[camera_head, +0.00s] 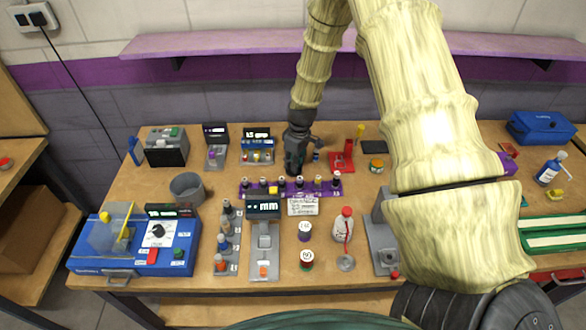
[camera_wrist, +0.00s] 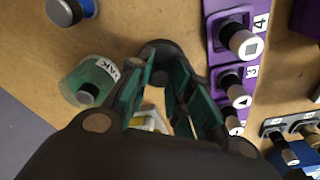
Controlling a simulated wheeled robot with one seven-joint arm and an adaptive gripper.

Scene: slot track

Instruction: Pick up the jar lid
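I cannot clearly identify a loose jar lid in either view. A small orange jar (camera_head: 376,166) with a dark green top stands at the back, right of my gripper. My gripper (camera_head: 293,168) points down behind the purple peg rack (camera_head: 246,190). A blue cylinder (camera_wrist: 66,10) is farther up.
A grey cup (camera_head: 187,189) and a blue machine (camera_head: 140,245) are left. A red stand (camera_head: 342,158) is right of my gripper.

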